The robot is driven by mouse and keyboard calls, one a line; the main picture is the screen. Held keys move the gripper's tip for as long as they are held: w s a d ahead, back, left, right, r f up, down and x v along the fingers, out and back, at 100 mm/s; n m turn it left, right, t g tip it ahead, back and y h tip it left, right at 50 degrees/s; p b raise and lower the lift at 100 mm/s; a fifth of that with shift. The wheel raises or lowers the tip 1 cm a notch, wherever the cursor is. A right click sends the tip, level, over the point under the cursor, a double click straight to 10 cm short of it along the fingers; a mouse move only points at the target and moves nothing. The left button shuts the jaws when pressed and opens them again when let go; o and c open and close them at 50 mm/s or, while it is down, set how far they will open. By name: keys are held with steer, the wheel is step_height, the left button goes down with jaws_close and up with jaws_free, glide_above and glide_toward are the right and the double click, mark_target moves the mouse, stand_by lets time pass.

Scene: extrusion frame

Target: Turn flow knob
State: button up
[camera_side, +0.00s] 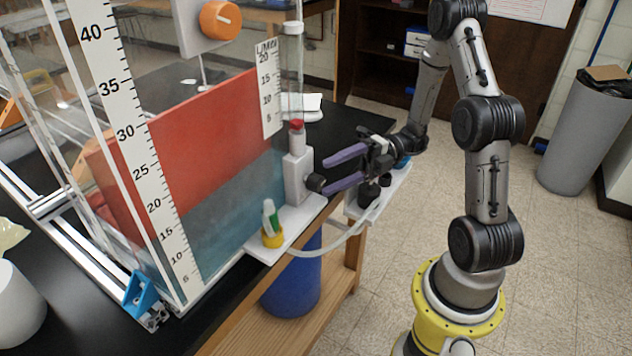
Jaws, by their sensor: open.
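A small black knob (314,182) sticks out from the right side of the pale flowmeter block (295,178). The block stands upright on a white base plate, with a red-topped fitting (297,126) above it and a clear tube and L/min scale (268,90) behind. My gripper (325,177) has two purple fingers, spread apart and pointing left at the knob. The upper fingertip is above the knob and the lower one is at or just below it. I cannot tell whether either finger touches it.
A clear tank with red and grey-blue panels and a ruler (135,130) stands left. An orange knob (220,19) is on a white panel above. A green-and-white vial sits in a yellow holder (272,238). A pale hose (325,247) curves below my gripper. Open floor lies right.

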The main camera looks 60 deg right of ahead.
mark_target(324, 179)
steer(key=x, duration=0.4)
steer(key=shift+w+a, duration=0.15)
steer(key=shift+a, duration=0.25)
jaws_close()
